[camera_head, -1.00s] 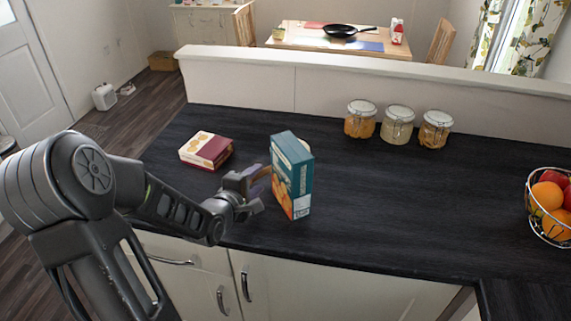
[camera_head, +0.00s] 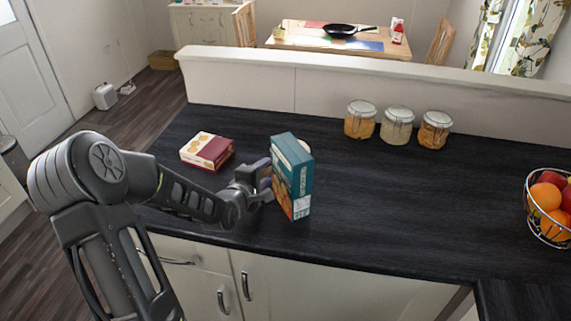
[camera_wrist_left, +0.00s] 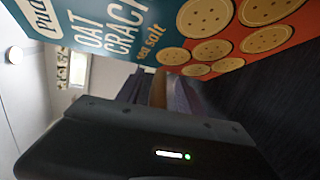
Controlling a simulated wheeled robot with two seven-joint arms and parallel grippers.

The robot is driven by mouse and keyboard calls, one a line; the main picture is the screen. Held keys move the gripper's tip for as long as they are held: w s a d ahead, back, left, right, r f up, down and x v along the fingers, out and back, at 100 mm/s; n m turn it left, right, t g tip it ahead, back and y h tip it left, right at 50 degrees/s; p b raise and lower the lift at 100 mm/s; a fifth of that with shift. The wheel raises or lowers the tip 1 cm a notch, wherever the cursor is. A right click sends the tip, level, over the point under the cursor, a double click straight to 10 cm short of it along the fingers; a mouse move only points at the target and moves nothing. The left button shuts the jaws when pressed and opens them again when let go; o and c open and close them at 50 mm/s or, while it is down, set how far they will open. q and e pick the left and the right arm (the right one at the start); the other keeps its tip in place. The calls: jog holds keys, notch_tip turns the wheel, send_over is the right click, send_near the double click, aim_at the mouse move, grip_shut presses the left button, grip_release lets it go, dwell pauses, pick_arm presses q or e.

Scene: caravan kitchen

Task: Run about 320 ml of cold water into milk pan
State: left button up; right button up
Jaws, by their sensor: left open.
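No milk pan can be made out for certain, and no tap is in view. My left gripper (camera_head: 264,178) is open, close to the left side of an upright teal and orange oat cracker box (camera_head: 293,178). In the left wrist view the box (camera_wrist_left: 200,35) fills the top, and a tan, bar-like piece (camera_wrist_left: 158,90) shows between the fingers (camera_wrist_left: 160,95). I cannot tell what it belongs to. A small cream rounded edge (camera_head: 306,147) shows behind the box, the rest hidden. My right gripper is out of view.
A cream and maroon box (camera_head: 207,151) lies left of the gripper. Three glass jars (camera_head: 397,126) stand at the back; a wire fruit basket (camera_head: 548,207) is at the right. The dark worktop (camera_head: 410,205) between is clear. A black frying pan (camera_head: 342,31) is on the far table.

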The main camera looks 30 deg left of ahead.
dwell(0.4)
pick_arm(q)
grip_shut()
dwell(1.3)
